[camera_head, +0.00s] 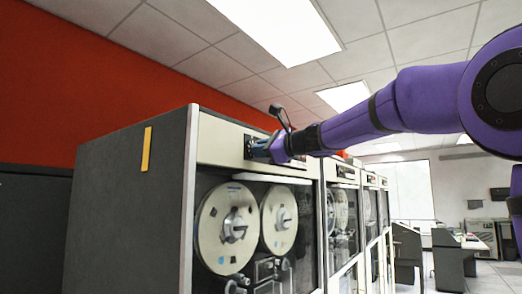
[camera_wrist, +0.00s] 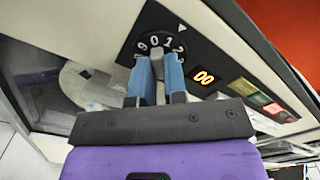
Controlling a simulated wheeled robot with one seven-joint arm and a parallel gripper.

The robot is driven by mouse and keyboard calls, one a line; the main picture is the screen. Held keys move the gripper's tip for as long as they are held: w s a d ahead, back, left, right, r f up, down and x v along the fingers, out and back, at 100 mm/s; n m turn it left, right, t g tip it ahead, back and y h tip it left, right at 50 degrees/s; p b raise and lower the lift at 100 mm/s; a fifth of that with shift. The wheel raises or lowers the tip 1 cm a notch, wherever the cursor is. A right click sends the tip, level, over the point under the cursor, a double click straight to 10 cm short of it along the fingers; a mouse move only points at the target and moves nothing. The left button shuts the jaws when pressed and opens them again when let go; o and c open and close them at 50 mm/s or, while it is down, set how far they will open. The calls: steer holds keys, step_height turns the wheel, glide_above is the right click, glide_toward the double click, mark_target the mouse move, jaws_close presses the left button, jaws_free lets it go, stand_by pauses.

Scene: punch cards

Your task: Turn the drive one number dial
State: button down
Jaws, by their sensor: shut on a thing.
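The number dial (camera_wrist: 160,42) is a dark round disc with white digits on the top panel of the nearest tape drive (camera_head: 238,148). In the head view, my gripper (camera_head: 258,150) is against the drive's panel and hides the dial.
Coloured buttons (camera_wrist: 258,98) line the panel beyond the display. Two tape reels (camera_head: 227,228) sit behind the drive's window below. More drives (camera_head: 344,215) stand in a row to the right. A red wall (camera_head: 90,80) rises behind.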

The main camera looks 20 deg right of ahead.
steer(key=shift+s+a+r+n, duration=0.1)
steer(key=shift+n, duration=8.45)
steer(key=shift+s+a+r+n, duration=0.1)
steer(key=shift+n, duration=8.45)
steer(key=shift+f, duration=0.1)
steer(key=c, duration=1.2)
jaws_free()
steer(key=shift+o, duration=0.2)
